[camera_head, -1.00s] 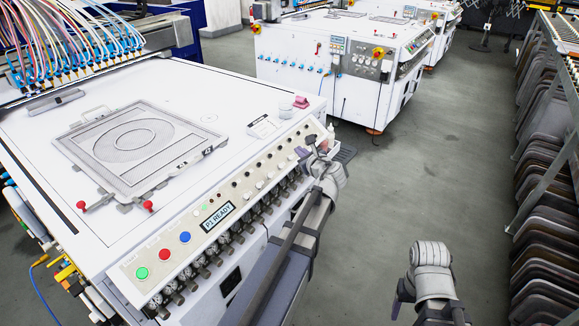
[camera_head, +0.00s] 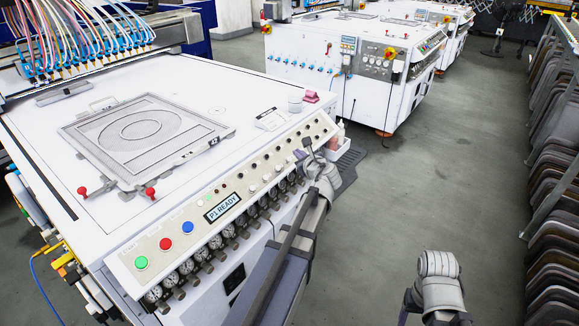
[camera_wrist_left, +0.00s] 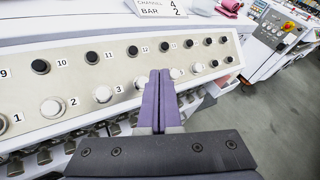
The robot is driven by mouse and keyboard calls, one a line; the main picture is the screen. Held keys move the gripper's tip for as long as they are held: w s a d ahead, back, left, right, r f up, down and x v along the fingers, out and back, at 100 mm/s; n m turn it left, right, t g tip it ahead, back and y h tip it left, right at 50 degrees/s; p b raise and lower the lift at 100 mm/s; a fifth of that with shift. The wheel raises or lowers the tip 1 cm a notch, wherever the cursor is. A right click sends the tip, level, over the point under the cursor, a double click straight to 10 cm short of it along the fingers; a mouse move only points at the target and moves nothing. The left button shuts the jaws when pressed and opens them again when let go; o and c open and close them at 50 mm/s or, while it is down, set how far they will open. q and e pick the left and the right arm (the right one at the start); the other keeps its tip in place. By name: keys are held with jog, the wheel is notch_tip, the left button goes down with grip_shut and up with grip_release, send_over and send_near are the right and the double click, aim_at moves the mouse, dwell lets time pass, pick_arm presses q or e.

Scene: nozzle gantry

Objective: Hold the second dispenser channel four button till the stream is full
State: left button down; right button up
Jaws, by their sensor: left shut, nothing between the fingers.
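A sloped white button panel (camera_head: 225,200) runs along the near edge of the machine, with two rows of knobs and a display reading "P1 READY" (camera_head: 222,207). In the left wrist view the panel (camera_wrist_left: 25,95) has black buttons above and white buttons below, including a white button (camera_wrist_left: 103,93) by the printed 2 and 3. My left gripper (camera_wrist_left: 160,75), with purple fingers shut and empty, covers part of the white row. It partly hides a white button (camera_wrist_left: 141,83) right of the 3. No 4 label is readable, and contact is unclear. In the head view my left gripper (camera_head: 306,147) is at the panel's right part.
Red, blue and green buttons (camera_head: 165,243) sit at the panel's left end. Gauges (camera_head: 200,256) line its front. Another white machine (camera_head: 350,70) stands behind. Grey floor (camera_head: 440,170) is free to the right.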

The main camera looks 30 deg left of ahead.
pick_arm(q)
jog(key=shift+a+f+b, duration=0.4)
jog(key=shift+a+f, duration=0.1)
jog(key=shift+f, duration=0.3)
dwell(1.4)
jog(key=shift+w+a+f+b, duration=0.1)
jog(key=shift+a+f+b, duration=0.15)
jog(key=shift+f+b, duration=0.05)
jog(key=shift+a+f+b, duration=0.3)
jog(key=shift+f+b, duration=0.1)
jog(key=shift+b, duration=0.05)
dwell(0.8)
jog(key=shift+d+r, duration=0.1)
jog(key=shift+r, duration=0.05)
dwell(2.5)
jog(key=shift+d+r+p, duration=0.45)
jog(key=shift+r+p, duration=0.15)
jog(key=shift+p, duration=0.2)
